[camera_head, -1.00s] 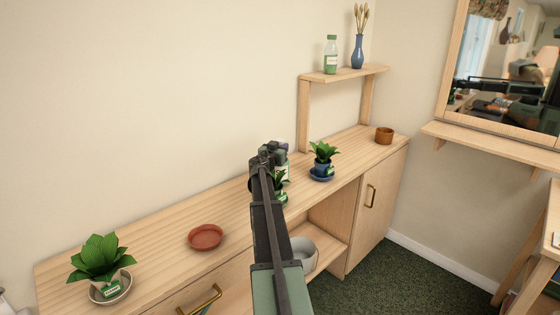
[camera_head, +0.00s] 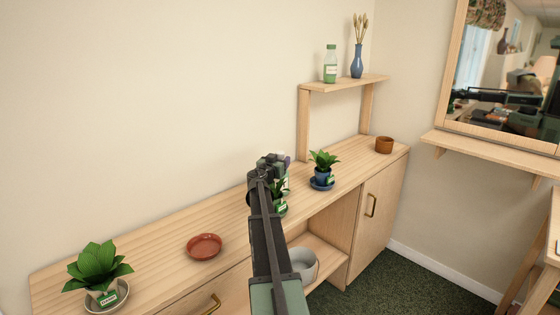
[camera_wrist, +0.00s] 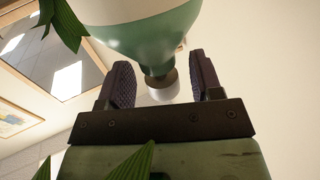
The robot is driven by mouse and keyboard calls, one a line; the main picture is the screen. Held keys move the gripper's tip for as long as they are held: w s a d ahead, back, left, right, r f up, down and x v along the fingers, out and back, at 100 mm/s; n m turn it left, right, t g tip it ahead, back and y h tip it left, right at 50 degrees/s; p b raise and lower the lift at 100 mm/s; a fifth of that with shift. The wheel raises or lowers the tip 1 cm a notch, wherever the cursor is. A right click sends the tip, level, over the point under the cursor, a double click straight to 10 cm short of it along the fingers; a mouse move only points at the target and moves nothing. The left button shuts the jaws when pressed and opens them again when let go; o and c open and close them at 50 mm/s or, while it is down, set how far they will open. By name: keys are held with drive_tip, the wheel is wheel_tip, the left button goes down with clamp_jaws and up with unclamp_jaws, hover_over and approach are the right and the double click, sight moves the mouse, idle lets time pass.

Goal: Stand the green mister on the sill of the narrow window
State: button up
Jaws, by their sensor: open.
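My gripper (camera_head: 272,163) is over the sideboard, mostly hidden by my own arm in the head view. In the wrist view the jaws (camera_wrist: 163,84) are open, with a finger on either side of a narrow neck and pale tip. Above them is a rounded green and white body (camera_wrist: 150,42), which looks like the green mister; the fingers show gaps to the neck. In the head view only a pale and green sliver (camera_head: 286,183) shows beside the gripper. I cannot make out the narrow window or its sill.
A potted plant on a blue saucer (camera_head: 321,184) stands just right of my gripper, and another leafy plant is partly hidden behind my arm. A terracotta saucer (camera_head: 204,246) and a left plant (camera_head: 99,268) are on the sideboard (camera_head: 155,240). A raised shelf (camera_head: 345,82) holds a green-white bottle (camera_head: 330,66).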

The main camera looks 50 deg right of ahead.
drive_tip(key=v, duration=1.1)
drive_tip(key=shift+o, duration=0.8)
drive_tip(key=shift+d, duration=0.1)
